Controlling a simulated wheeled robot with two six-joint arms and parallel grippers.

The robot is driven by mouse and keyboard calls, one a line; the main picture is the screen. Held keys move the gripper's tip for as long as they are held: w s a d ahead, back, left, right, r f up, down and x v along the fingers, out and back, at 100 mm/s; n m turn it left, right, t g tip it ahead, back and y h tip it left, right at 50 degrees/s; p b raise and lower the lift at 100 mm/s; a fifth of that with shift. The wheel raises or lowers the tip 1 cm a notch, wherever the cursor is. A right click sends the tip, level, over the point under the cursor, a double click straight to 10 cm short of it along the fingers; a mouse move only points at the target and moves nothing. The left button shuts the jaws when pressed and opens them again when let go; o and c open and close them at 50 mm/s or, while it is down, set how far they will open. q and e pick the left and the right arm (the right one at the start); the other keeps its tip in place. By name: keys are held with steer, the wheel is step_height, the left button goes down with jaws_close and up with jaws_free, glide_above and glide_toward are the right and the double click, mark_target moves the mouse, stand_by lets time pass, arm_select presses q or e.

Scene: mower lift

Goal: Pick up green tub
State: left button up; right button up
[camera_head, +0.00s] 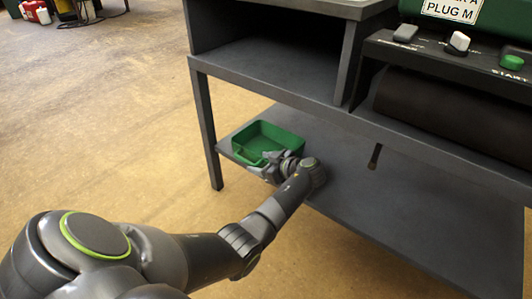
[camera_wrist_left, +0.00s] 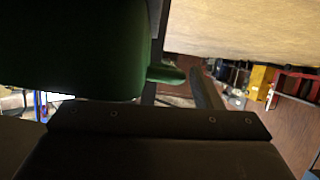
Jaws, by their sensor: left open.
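The green tub (camera_head: 272,136) is an open, empty rectangular tray on the grey lower shelf, near its left end. A green handle loop shows on its near side. My left gripper (camera_head: 266,167) is at that near side, by the handle, with its jaws open. In the left wrist view the tub (camera_wrist_left: 75,50) is a large dark green shape at upper left, and a green handle piece lies between the open fingers of the left gripper (camera_wrist_left: 182,90). Whether a finger touches it I cannot tell. My right gripper is not in view.
A panel with buttons (camera_head: 458,43) is at upper right. Open floor (camera_head: 100,130) lies left.

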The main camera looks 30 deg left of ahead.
arm_select(q)
steer(key=shift+a, duration=0.1)
steer(key=c, duration=1.1)
steer(key=shift+r, duration=0.15)
